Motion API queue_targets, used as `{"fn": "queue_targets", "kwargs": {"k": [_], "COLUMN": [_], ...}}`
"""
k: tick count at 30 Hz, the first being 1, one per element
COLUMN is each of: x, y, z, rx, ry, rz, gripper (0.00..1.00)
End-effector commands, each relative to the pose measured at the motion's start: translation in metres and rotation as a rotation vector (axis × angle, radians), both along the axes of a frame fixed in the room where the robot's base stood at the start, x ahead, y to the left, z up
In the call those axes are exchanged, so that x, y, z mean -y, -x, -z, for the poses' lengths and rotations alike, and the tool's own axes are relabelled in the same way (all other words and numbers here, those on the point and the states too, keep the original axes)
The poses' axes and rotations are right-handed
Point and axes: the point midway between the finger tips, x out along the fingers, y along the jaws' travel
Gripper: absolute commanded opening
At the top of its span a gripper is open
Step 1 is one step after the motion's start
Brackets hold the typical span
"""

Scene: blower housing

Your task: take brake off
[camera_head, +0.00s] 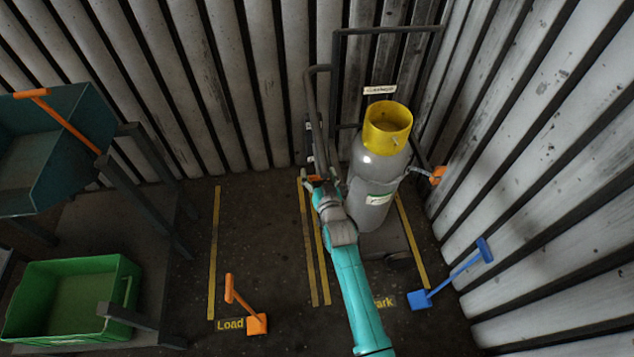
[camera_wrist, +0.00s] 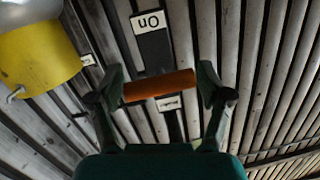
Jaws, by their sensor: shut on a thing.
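An orange lever handle (camera_wrist: 160,85) lies crosswise between the fingertips of my gripper (camera_wrist: 160,80) in the wrist view. The fingers are shut on its two ends. A dark plate with an "On" label (camera_wrist: 148,22), upside down in the picture, is above the handle. A second small label (camera_wrist: 169,103) shows just below the handle and is too small to read. In the head view my gripper (camera_head: 318,183) is at the left side of a trolley (camera_head: 388,240) carrying a grey gas cylinder (camera_head: 377,165) with a yellow collar (camera_head: 387,125). My arm hides most of the lever there.
Floor levers stand by the "Load" marking: orange (camera_head: 256,322), and by the "Park" marking: blue (camera_head: 420,299). A green crate (camera_head: 70,330) and a dark teal bin (camera_head: 60,170) are at left. Corrugated walls close off the back and right.

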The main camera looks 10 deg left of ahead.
Motion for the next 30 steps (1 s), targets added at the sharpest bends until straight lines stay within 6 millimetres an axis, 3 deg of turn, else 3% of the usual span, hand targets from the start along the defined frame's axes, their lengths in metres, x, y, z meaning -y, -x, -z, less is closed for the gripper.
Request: {"fn": "queue_targets", "kwargs": {"k": [15,30], "x": [0.001,0.0], "y": [0.004,0.001], "z": [-0.047,-0.063], "rx": [0.015,0.014], "ry": [-0.003,-0.003], "rz": [-0.001,0.0], "gripper": [0.16,0.15]}}
